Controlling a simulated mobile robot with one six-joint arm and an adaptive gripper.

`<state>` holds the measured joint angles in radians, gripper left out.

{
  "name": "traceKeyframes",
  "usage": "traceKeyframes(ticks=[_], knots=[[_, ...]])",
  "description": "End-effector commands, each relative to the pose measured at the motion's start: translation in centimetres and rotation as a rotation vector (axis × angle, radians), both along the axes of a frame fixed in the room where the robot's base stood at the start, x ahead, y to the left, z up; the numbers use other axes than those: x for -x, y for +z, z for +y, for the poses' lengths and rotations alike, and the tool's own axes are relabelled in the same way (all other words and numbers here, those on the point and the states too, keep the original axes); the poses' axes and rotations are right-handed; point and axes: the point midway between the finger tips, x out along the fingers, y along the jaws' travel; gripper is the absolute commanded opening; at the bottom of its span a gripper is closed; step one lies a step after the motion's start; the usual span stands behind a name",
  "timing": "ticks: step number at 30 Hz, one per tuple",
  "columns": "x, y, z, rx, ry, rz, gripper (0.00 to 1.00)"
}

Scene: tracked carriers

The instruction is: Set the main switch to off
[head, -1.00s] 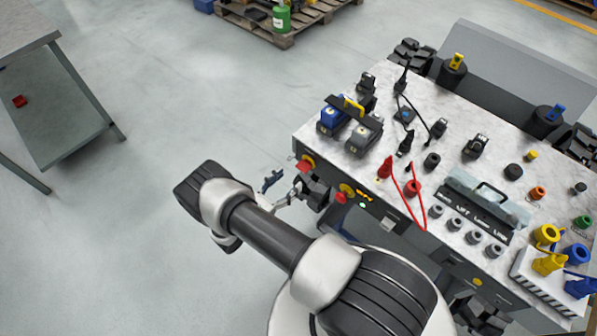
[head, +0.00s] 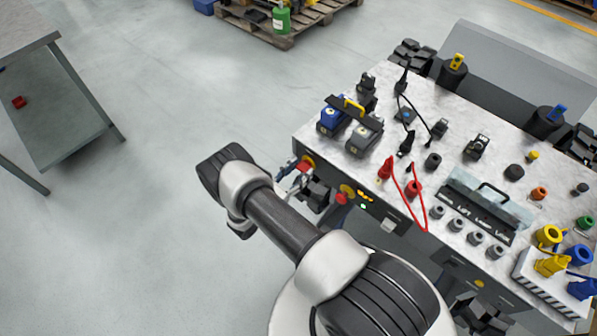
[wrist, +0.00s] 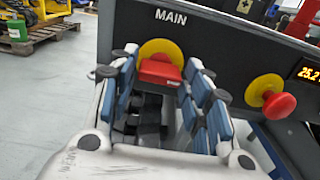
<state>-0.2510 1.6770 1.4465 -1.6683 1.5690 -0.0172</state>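The main switch (wrist: 160,71) is a red handle on a yellow disc, under the word MAIN on the dark front panel in the wrist view. It also shows at the left end of the carrier's front in the head view (head: 308,161). My gripper (wrist: 160,80) is open, with its blue-padded fingers to the left and right of the red handle. A gap shows between the handle and the fingers' pads on at least the left side; contact on the right is hard to tell. In the head view my gripper (head: 290,168) is right at the panel, partly hidden by my arm.
A red mushroom button (wrist: 279,105) on a yellow disc sits right of the switch, close to the right finger. Beyond it is a lit display (wrist: 309,72). The carrier's top (head: 330,150) holds several connectors and cables.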

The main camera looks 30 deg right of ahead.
Motion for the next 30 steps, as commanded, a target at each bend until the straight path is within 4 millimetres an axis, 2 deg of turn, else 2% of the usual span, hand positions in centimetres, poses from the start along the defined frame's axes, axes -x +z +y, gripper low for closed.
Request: traceKeyframes(ticks=[2, 12, 22, 30], knots=[[0.0, -0.01, 0.01, 0.0, 0.0, 0.0, 0.36], [0.03, -0.02, 0.0, 0.0, -0.001, 0.0, 0.14], [0.05, -0.15, -0.01, 0.017, -0.001, 0.048, 0.14], [0.01, -0.29, 0.01, 0.077, -0.001, 0.212, 0.14]])
